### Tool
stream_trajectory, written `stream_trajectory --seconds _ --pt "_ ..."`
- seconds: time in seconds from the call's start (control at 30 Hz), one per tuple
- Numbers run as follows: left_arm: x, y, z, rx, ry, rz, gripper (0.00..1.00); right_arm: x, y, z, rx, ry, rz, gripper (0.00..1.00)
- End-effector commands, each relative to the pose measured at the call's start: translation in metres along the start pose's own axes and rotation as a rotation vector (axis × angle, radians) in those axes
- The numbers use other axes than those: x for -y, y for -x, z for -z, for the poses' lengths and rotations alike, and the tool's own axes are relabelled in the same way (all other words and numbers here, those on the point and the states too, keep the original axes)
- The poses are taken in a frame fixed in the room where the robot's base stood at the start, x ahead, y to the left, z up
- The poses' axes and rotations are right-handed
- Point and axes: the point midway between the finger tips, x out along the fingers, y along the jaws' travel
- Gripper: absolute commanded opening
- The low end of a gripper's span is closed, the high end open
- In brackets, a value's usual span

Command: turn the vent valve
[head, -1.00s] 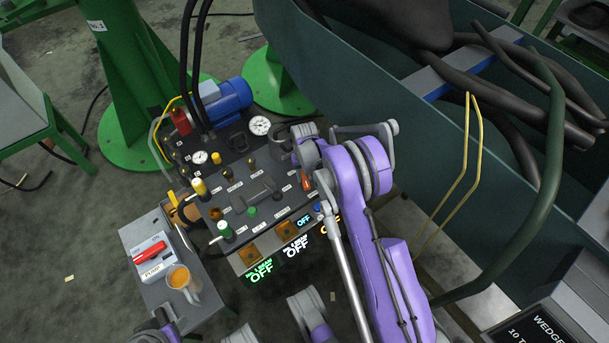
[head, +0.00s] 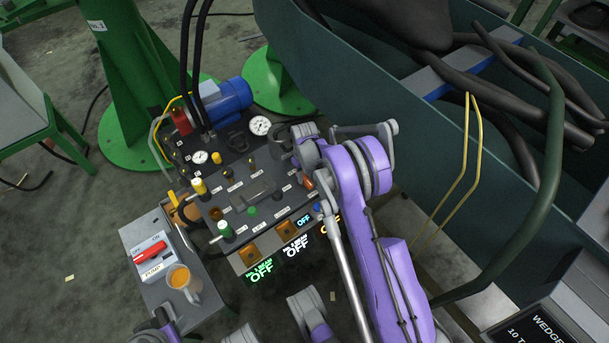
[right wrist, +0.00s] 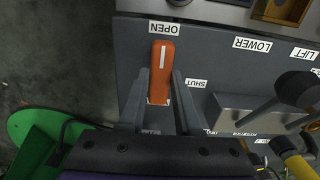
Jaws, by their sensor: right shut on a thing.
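The vent valve is an orange lever (right wrist: 162,70) with a white line along it, on the dark grey panel. In the right wrist view it points at the OPEN label (right wrist: 164,28); the SHUT label (right wrist: 196,83) is off to its right. The lever shows small in the head view (head: 308,183), beside my arm. My right gripper (right wrist: 172,95) has a finger on each side of the lever and is shut on it. In the head view my right forearm and wrist hide part of the panel near it. I cannot make out my left gripper.
The green machine wall (head: 440,130) is close on the right.

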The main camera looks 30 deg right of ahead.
Motion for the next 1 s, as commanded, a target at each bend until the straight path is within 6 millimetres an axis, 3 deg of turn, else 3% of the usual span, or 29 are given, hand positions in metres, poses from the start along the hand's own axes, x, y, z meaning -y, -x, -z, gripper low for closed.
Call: stream_trajectory --seconds 0.13,0.17,0.3,0.67,0.77,1.0 --pt "0.000 0.000 0.000 0.000 0.000 0.000 0.50 0.000 0.000 0.000 -0.001 0.002 -0.001 0.00" --pt "0.000 0.000 0.000 0.000 0.000 0.000 0.50 0.000 0.000 0.000 -0.001 0.002 -0.001 0.36" --pt "0.000 0.000 0.000 0.000 0.000 0.000 0.50 0.000 0.000 0.000 -0.001 0.002 -0.001 0.61" --pt "0.000 0.001 0.000 0.000 0.000 0.000 0.50 0.000 0.004 0.000 0.000 0.000 0.000 0.62" --pt "0.000 0.004 0.001 -0.001 0.000 0.000 0.50 0.000 0.017 0.000 0.000 0.000 0.000 0.62" --pt "0.000 0.018 0.004 -0.003 0.000 0.000 0.50 0.000 0.066 0.000 -0.001 0.001 -0.001 0.62"
